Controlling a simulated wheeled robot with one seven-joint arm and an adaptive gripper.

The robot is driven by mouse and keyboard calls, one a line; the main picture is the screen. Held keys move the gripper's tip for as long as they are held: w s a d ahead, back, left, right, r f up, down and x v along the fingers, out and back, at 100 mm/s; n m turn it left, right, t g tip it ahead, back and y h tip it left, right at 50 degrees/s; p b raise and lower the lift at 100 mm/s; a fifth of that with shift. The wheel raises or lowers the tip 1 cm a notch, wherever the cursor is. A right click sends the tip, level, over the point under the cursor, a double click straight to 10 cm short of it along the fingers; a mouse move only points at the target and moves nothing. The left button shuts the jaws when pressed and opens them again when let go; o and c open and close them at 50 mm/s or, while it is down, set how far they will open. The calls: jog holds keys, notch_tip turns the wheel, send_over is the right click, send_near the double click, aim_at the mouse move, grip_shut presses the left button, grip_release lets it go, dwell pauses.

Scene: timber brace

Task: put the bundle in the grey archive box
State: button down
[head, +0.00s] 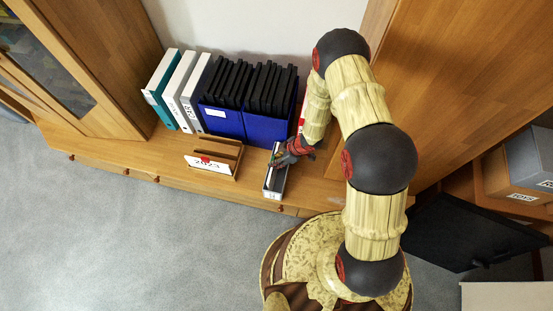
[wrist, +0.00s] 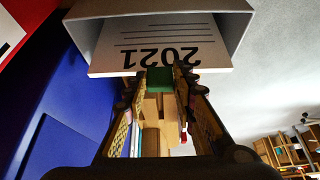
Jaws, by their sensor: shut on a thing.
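My gripper (head: 276,163) is at a narrow grey open-topped holder (head: 268,187) on the wooden ledge. In the wrist view the fingers (wrist: 160,80) are shut on a small green tab at the edge of a white bundle (wrist: 160,50) marked 2021. The bundle shows inside the grey holder (wrist: 240,28), between its walls; its far part is hidden. At the right of the head view a grey box (head: 533,152) with a white label stands in a low cabinet, partly cut off by the frame; it looks like the archive box.
Left of my gripper is a wooden holder (head: 228,172) with a card marked 2023. Blue holders (head: 265,128) of black files and several binders (head: 188,88) stand behind. A brown labelled box (head: 505,183) sits by the grey box. A black panel (head: 465,232) sticks out below.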

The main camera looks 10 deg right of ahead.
jog(key=c, duration=1.4)
grip_release()
jog(key=shift+o, duration=1.1)
jog(key=shift+o, duration=1.4)
notch_tip(320, 180, up, 8)
jog(key=p, duration=0.7)
